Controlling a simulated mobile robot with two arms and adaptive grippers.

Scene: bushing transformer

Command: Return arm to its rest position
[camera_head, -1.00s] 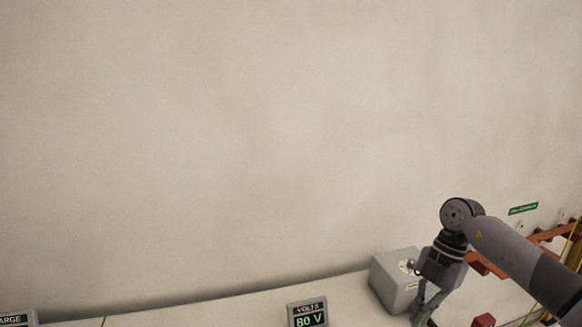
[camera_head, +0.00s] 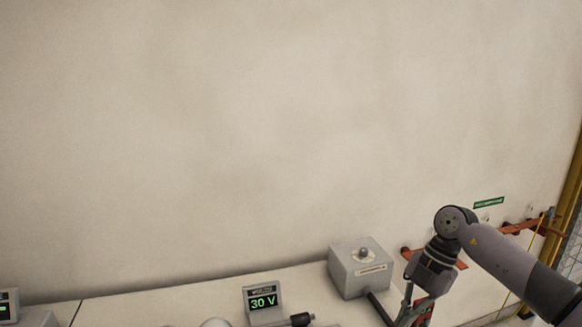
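My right arm comes in from the right. Its gripper (camera_head: 412,306) points down at the bottom edge, just right of the grey box. The fingertips run toward the frame's lower edge, so I cannot tell whether it is open or shut. No held object is clearly visible. My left arm and gripper are not in view.
A grey box (camera_head: 361,272) with a knob on top stands on the pale bench (camera_head: 180,297). Red-orange brackets (camera_head: 525,224) and a green sign (camera_head: 489,203) are on the wall at right. A yellow post (camera_head: 568,210) stands at far right.

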